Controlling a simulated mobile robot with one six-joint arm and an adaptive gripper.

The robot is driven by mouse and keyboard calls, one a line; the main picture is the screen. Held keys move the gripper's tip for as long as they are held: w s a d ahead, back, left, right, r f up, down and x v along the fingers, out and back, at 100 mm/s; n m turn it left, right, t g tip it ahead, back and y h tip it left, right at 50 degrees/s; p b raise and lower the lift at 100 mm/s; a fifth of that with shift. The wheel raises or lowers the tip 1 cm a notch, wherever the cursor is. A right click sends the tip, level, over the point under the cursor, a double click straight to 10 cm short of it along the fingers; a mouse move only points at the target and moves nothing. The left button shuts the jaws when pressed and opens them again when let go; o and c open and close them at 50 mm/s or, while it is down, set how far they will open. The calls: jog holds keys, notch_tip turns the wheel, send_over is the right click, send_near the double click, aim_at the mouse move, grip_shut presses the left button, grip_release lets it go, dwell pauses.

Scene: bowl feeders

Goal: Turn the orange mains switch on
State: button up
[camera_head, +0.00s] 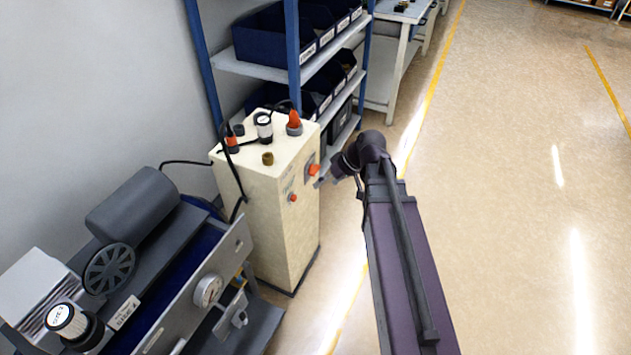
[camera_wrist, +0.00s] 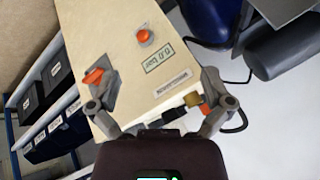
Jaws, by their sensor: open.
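The orange mains switch (camera_head: 313,169) sits on a grey plate on the front face of a cream cabinet (camera_head: 270,225). In the wrist view its orange handle (camera_wrist: 93,76) lies slanted at the left, right beside my left finger, which covers part of the plate. I cannot tell whether they touch. My gripper (camera_head: 324,182) is open and empty in front of the cabinet's upper part; its spread fingers (camera_wrist: 159,78) also show in the wrist view.
Orange, black and brass fittings stand on the cabinet top. A blue shelf rack (camera_head: 292,60) stands behind, and a motor bench (camera_head: 150,270) at left. Floor at right is clear.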

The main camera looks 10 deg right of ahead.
jog(key=w+d+f+n+t+y+b, duration=0.35)
jog(key=w+f+b, duration=0.4)
jog(key=b, duration=0.55)
jog(key=n+t+y+b, duration=0.2)
jog(key=t+y+b, duration=0.2)
jog(key=b, duration=1)
send_near(318, 170)
jog(key=s+d, duration=0.1)
jog(key=s, duration=0.1)
jog(key=shift+w+d+f+t+y+b, duration=0.1)
jog(key=shift+d+f+t+y+b, duration=0.15)
jog(key=shift+d+f+t+b, duration=0.3)
jog(key=shift+w+r, duration=0.1)
jog(key=shift+x, duration=6.8)
jog(key=shift+a, duration=0.1)
